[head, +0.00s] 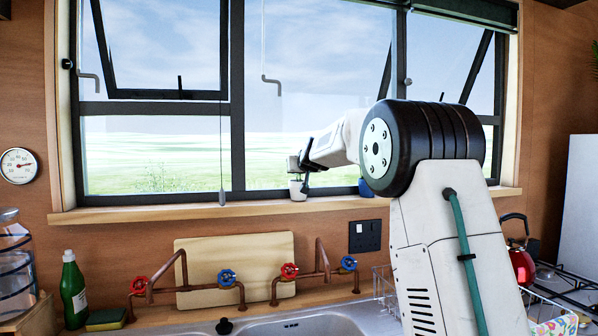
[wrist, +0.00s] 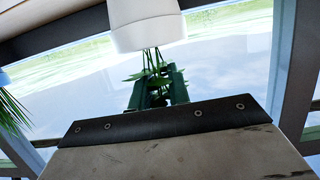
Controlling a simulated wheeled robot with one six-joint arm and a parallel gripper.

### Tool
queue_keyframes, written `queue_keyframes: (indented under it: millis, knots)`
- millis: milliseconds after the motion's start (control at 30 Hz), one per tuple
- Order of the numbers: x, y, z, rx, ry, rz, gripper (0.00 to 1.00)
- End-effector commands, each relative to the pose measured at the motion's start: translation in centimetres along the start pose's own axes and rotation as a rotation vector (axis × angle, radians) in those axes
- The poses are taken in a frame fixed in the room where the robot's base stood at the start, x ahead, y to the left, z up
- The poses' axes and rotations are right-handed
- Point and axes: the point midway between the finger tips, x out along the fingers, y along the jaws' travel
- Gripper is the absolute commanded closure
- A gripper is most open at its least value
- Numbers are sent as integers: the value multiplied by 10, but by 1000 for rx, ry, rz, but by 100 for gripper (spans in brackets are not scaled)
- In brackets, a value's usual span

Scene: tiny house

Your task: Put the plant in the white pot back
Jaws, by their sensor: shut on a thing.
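The white pot (head: 298,190) is upright at the window sill (head: 150,215), left of my forearm. Its base is level with the sill in the head view; I cannot tell whether it rests on it or hangs just above. In the wrist view the white pot (wrist: 147,25) is at the top edge, with the plant's green stems and leaves (wrist: 152,68) running from it between my fingers. My gripper (head: 303,172) is shut on the plant just beyond the pot's rim; it also shows in the wrist view (wrist: 158,85). Most of the foliage is hidden by the fingers.
A blue pot (head: 366,188) stands on the sill, partly hidden by my arm. Another plant's leaves (wrist: 12,112) show at the left of the wrist view. Window frames (head: 237,100) rise behind the sill. Taps (head: 228,278) and a sink (head: 305,326) lie below. The sill's left part is clear.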

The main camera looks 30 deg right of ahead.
Motion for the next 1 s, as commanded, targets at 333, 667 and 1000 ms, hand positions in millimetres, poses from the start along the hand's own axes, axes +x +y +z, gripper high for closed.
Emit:
queue_keyframes:
  millis: [333, 667, 1000]
  knots:
    - [1, 0, 2, -1, 0, 0, 60]
    - [-14, 0, -1, 0, 1, 0, 60]
    - [-85, 0, -1, 0, 2, 1, 60]
